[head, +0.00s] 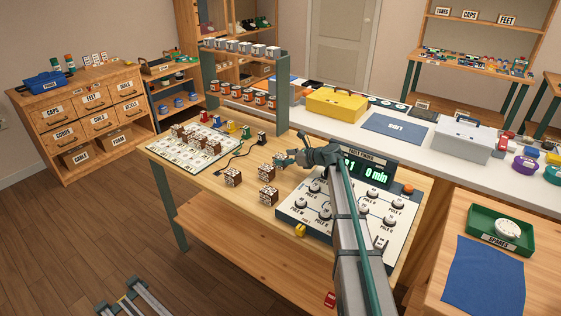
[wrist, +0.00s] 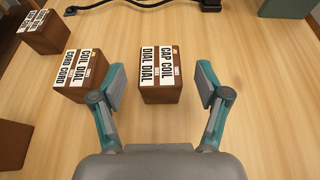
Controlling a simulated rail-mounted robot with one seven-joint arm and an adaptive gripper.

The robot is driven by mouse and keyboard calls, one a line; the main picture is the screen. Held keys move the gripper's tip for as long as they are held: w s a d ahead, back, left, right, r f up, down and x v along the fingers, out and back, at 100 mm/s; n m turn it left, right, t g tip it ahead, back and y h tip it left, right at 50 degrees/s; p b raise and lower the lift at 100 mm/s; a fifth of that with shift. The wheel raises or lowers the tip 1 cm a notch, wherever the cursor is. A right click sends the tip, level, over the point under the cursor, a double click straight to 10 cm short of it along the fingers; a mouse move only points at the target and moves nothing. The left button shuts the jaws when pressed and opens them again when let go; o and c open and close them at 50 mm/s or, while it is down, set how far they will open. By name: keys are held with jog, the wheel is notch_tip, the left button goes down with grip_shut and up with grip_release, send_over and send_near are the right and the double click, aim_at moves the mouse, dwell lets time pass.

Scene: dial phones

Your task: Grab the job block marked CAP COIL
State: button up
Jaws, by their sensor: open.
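The brown block marked CAP COIL (wrist: 160,85) stands on the wooden bench in the middle of the wrist view, its white label strips also reading DIAL DIAL. My gripper (wrist: 160,88) is open, with one finger on each side of this block. A gap shows between the block and each finger, the left one narrower. In the head view my gripper (head: 287,158) is low over the bench, by the block (head: 278,159) partly hidden behind its fingers. A second block, marked CORD CORD (wrist: 82,75), stands just left, close against my left finger.
More brown blocks stand nearby: one at upper left (wrist: 45,32), one at the left edge (wrist: 12,143). A black cable (wrist: 125,4) runs behind. The fault finder panel (head: 350,215) lies under my arm. A board with several blocks (head: 193,145) is further left.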

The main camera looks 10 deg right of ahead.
jog(key=x, duration=0.2)
jog(key=shift+w+a+f, duration=0.1)
jog(key=shift+w+a, duration=0.1)
jog(key=c, duration=1.3)
jog(key=shift+o, duration=0.2)
